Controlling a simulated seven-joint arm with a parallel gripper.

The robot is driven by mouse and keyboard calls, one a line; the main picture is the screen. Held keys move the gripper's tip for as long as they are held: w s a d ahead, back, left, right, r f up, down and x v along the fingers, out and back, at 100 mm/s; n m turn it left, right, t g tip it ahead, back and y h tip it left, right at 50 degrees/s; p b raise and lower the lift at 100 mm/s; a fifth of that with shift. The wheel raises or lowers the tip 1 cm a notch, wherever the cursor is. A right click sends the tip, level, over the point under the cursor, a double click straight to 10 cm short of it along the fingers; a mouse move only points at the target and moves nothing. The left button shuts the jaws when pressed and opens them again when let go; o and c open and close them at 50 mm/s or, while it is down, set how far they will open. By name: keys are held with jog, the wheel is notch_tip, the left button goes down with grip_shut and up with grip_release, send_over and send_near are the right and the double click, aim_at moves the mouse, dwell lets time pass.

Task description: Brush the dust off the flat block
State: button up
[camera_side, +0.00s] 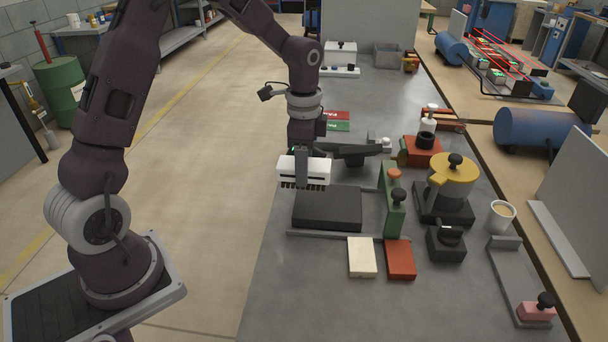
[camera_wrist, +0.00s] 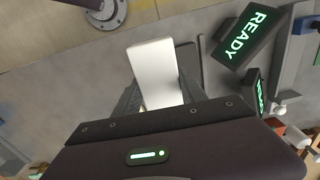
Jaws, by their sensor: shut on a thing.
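My gripper (camera_side: 302,165) is shut on a white brush (camera_side: 319,169) with a row of short dark bristles along its underside. The flat block (camera_side: 328,209) is dark and lies flat on the grey bench, in front of and below the brush. The bristles appear to hang just above the block's far left edge; I cannot tell whether they touch it. No dust can be made out on the block at this size. In the wrist view the white brush back (camera_wrist: 153,65) shows between my fingers, with a dark surface partly hidden beside it.
A green clamp fixture (camera_side: 393,205) stands right of the block. A cream block (camera_side: 362,257) and a red block (camera_side: 400,259) lie in front. A yellow-topped pot (camera_side: 453,174) and a cup (camera_side: 500,216) stand farther right. A lit READY sign (camera_wrist: 251,34) shows in the wrist view.

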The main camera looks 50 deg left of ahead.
jog(key=shift+r, duration=0.95)
